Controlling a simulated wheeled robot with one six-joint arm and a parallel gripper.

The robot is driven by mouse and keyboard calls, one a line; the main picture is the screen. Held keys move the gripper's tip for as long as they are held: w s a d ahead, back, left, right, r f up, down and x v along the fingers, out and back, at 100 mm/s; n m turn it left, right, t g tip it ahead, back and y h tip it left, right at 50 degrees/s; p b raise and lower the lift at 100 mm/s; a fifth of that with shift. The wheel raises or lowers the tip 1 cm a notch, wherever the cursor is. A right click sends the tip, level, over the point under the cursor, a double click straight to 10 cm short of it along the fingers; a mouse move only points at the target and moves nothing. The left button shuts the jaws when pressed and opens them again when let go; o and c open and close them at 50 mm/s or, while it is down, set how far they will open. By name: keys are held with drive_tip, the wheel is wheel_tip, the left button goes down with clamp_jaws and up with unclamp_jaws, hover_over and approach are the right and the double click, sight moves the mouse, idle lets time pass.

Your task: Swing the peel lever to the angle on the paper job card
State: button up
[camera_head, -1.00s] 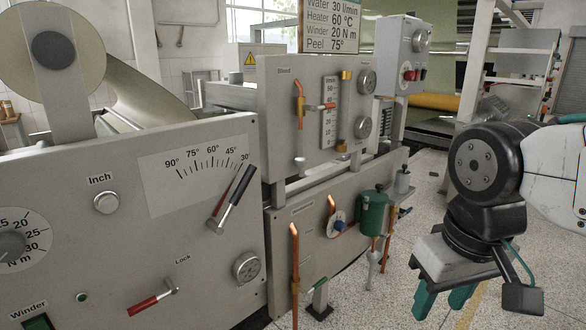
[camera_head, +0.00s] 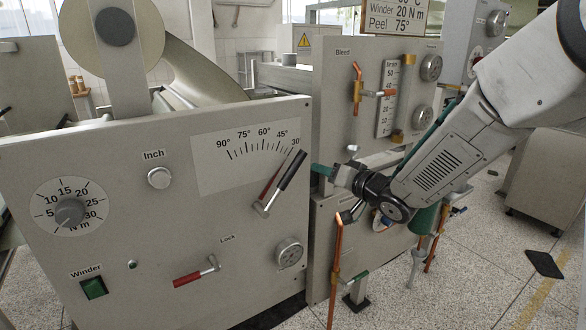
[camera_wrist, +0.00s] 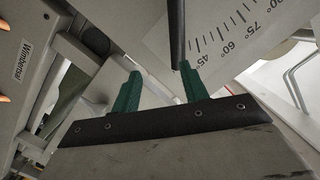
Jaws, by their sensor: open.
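The peel lever (camera_head: 292,170) has a black grip and a red pointer on a pivot at the front panel's right side. It tilts up and right, near the 30° end of the dial (camera_head: 250,155). The job card (camera_head: 405,17) reads Peel 75°; its top is cut off. My gripper (camera_head: 322,171) is open just right of the lever's grip, its green fingers pointing left. In the wrist view, the grip (camera_wrist: 177,33) ends by the tip of the right finger of my gripper (camera_wrist: 160,78). I cannot tell whether they touch.
Below the lever are a red-handled lock lever (camera_head: 193,278) and a round knob (camera_head: 289,252). An Inch button (camera_head: 160,177) and a torque dial (camera_head: 69,212) lie left. Copper pipes (camera_head: 336,255) stand close under my arm.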

sight(297, 169)
drive_tip(key=a+y, duration=0.1)
drive_tip(key=a+f+g+y, duration=0.1)
drive_tip(key=a+y, duration=0.1)
drive_tip(key=shift+s+a+n, duration=0.1)
drive_tip(key=shift+a+n, duration=0.1)
drive_tip(key=shift+n, duration=0.1)
drive_tip(key=x, duration=0.7)
drive_tip(key=shift+a, duration=0.1)
clamp_jaws()
